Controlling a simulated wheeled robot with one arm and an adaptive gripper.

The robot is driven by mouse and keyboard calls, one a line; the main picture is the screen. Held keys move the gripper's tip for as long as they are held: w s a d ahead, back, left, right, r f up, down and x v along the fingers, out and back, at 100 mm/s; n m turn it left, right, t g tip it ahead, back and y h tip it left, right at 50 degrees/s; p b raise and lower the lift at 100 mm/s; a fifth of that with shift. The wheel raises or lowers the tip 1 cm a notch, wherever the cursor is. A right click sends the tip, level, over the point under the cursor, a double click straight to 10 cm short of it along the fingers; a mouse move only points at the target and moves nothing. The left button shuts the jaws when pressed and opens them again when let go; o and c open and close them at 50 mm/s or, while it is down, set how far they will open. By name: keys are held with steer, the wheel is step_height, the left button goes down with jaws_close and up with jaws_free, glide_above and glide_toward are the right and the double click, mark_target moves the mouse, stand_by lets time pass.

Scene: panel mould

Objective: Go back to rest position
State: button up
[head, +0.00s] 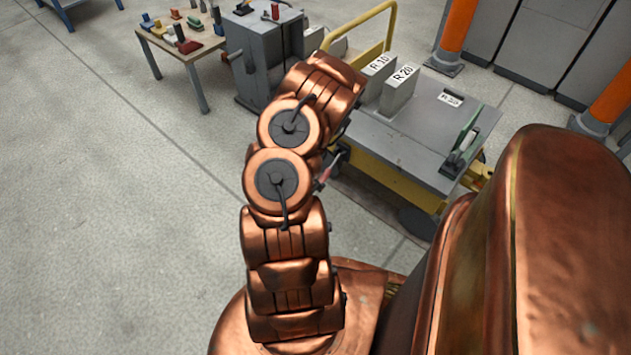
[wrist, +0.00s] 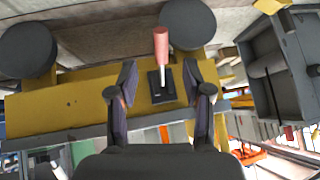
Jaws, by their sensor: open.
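My copper arm folds upward across the middle of the head view and mostly hides my gripper there. In the wrist view my gripper (wrist: 159,78) is open, with its two dark fingers apart and nothing held between them. A red-handled lever (wrist: 161,45) on a small black base shows beyond and between the fingertips, on the yellow cart frame (wrist: 80,100). I cannot tell how far it is from the fingers. In the head view a small reddish part (head: 327,171) shows at the arm's right edge, partly hidden.
The grey-topped cart (head: 400,150) stands close to the right of my arm, carrying upright blocks marked R 10 (head: 377,68) and R 20 (head: 401,86). A grey machine (head: 262,55) and a tool table (head: 180,55) stand behind. Orange posts (head: 457,28) are at right. The left floor is clear.

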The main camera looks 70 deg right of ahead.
steer(key=shift+r, duration=0.1)
stand_by(0.7)
